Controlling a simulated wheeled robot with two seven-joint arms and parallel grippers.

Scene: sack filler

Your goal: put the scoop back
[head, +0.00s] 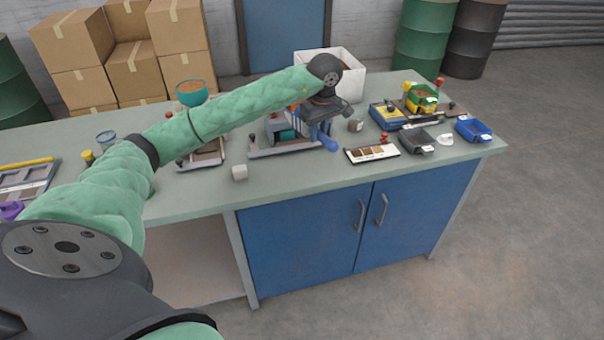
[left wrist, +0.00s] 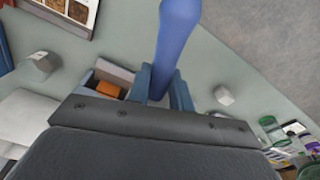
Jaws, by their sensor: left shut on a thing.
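My left gripper (head: 320,118) is over the middle of the bench, shut on the blue scoop (head: 328,142). In the left wrist view the gripper's blue fingers (left wrist: 163,88) close on the scoop's long blue handle (left wrist: 177,30), which points away from the palm. The rest of the scoop is hidden by the gripper. A grey rack (head: 285,148) with coloured items stands just left of the gripper. My right gripper is not in view.
A white bin (head: 351,78) stands behind the gripper. A sample card (head: 372,152), a dark tray (head: 418,140) and a blue tray (head: 473,130) lie to the right. A teal bowl (head: 191,93) stands at the back left.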

